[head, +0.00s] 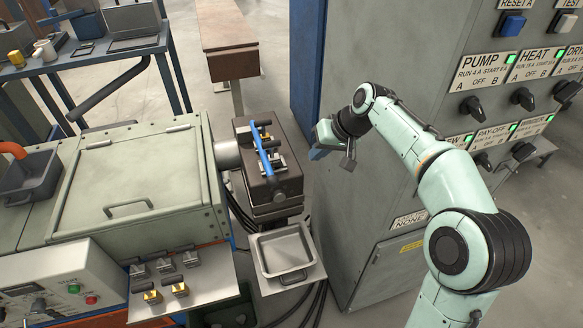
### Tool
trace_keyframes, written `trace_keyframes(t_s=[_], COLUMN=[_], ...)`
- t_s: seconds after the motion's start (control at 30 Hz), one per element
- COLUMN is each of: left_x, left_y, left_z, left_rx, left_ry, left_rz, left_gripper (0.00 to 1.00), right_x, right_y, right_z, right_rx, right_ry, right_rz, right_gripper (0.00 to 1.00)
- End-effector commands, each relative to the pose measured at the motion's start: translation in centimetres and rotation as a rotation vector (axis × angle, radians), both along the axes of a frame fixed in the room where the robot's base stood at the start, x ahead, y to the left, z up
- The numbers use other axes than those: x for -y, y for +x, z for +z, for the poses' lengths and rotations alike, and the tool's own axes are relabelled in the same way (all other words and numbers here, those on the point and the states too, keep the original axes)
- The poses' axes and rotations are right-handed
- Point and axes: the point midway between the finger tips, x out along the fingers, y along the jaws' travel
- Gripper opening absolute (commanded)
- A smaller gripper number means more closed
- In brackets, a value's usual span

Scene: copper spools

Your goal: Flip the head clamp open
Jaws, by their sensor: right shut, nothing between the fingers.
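The head clamp has a blue bar (263,150) lying across the top of a dark brown block-shaped head (286,187). Small metal fittings show beside the bar. A short metal cylinder (228,155) joins the head to the green-grey machine on its left. My right gripper (318,153) is to the right of the head in the picture, apart from the clamp. It is shut and empty. The bar's exact latch state is too small to tell. My left gripper is out of view.
A metal tray (287,253) sits below the head. A tall grey control cabinet (396,75) with knobs stands to the right, close behind my right arm. The green-grey machine (128,185) fills the left. Dark cables hang near the tray.

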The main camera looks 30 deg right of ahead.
Motion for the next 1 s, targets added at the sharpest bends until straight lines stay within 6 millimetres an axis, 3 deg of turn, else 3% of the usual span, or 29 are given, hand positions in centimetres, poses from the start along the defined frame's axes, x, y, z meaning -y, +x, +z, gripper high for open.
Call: trace_keyframes(t_s=[0.17, 0.53, 0.73, 1.0], left_x=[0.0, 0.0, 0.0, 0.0], left_y=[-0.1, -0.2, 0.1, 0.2], left_z=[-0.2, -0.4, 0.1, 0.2], left_rx=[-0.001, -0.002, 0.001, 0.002], left_ry=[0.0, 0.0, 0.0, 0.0], left_rz=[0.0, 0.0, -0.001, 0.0], left_gripper=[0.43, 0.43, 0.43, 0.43], right_x=[-0.6, -2.4, -4.9, -5.8], right_y=[0.9, 4.4, 5.5, 5.9], right_z=[-2.0, -8.6, -9.5, -10.0], right_rx=[-0.005, -0.005, 0.0, -0.001], right_ry=[0.002, 0.002, 0.0, 0.001], right_rz=[0.003, 0.003, 0.005, 0.001], right_gripper=[0.0, 0.0, 0.0, 0.0])
